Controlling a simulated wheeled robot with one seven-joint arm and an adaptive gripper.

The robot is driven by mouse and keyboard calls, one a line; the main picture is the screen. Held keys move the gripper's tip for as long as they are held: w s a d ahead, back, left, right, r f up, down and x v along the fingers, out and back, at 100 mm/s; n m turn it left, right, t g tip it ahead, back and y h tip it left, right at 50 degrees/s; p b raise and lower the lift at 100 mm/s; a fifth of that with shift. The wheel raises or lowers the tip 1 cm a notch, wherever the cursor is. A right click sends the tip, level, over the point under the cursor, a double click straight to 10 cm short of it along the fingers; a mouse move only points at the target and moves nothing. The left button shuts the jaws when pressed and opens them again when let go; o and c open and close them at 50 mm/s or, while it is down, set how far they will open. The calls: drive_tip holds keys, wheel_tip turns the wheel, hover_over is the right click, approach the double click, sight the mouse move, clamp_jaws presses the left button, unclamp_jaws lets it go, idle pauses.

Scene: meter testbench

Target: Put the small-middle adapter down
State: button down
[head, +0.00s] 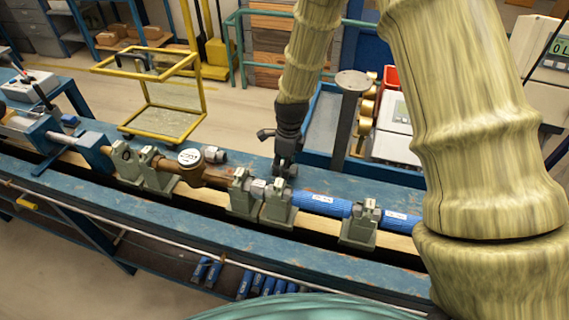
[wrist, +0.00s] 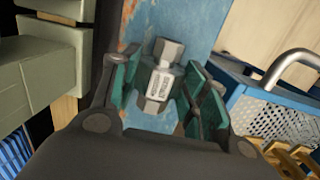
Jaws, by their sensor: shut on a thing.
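My gripper (head: 286,168) is low over the back part of the blue bench (head: 330,185), behind the row of clamps. In the wrist view my gripper (wrist: 166,95) has its green-padded fingers on both sides of a small grey metal adapter (wrist: 160,78) with hex ends and a white label. It is shut on this adapter. The bench's worn blue top shows behind the adapter; I cannot tell whether the adapter touches it. In the head view the fingers mostly hide the adapter.
A brass meter (head: 190,158) sits in the line, with another grey fitting (head: 215,156) behind it. Clamps (head: 278,202) and a blue pipe (head: 320,204) stand in front of my gripper. A grey post (head: 346,120) rises behind right. Bare bench lies around my gripper.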

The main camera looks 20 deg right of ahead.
drive_tip(key=shift+f, duration=0.1)
drive_tip(key=c, duration=0.8)
unclamp_jaws()
drive_tip(key=shift+o, duration=0.2)
wheel_tip(320, 180, up, 12)
drive_tip(key=b, duration=0.3)
drive_tip(key=shift+s+d, duration=0.25)
drive_tip(key=shift+d, duration=0.2)
